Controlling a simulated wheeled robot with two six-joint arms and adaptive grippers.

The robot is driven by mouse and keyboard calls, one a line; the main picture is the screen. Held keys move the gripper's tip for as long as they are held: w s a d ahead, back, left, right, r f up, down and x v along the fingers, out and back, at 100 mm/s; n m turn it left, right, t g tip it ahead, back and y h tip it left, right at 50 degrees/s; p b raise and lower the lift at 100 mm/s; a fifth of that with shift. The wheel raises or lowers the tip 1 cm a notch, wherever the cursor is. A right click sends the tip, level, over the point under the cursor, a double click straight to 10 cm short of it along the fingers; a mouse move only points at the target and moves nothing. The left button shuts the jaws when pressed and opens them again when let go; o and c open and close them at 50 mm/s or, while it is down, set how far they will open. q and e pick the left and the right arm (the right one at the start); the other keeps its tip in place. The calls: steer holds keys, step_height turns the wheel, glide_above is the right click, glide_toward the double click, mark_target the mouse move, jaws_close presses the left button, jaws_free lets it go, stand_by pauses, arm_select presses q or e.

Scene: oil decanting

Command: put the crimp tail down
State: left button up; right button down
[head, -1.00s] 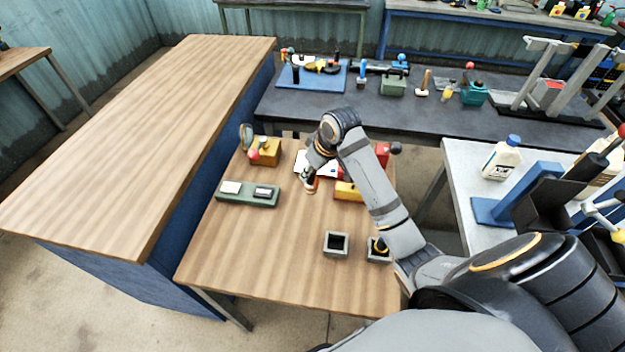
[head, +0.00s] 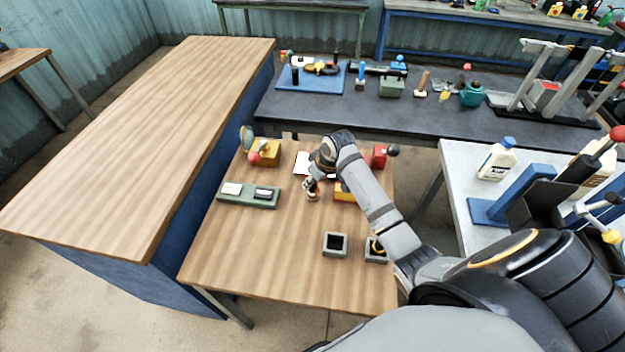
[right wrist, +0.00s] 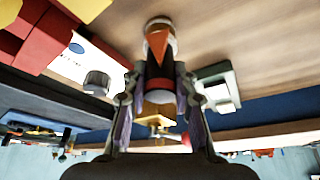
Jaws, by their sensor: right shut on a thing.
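My right gripper (head: 311,186) is low over the middle of the wooden table. In the right wrist view the gripper (right wrist: 160,100) is shut on a small orange-red and dark piece (right wrist: 160,45) with a grey end, which I take to be the crimp tail. The piece lies between the two fingers, and its grey end points away from the palm toward the wood. I cannot tell whether it touches the table. In the head view the piece is tiny and partly hidden by the gripper. My left gripper is not in view.
A green holder (head: 236,199) and a yellow block with a red-knobbed lever (head: 265,147) stand left of the gripper. A yellow block (head: 342,195) and a red block (head: 378,160) are right. A square grey cup (head: 335,254) stands nearer. Bare wood lies front left.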

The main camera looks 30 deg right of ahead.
steer(key=c, duration=1.1)
jaws_free()
steer(key=shift+o, duration=0.2)
steer(key=b+v, duration=0.1)
steer(key=v, duration=1.1)
steer(key=shift+r, duration=0.2)
steer(key=shift+f, duration=0.1)
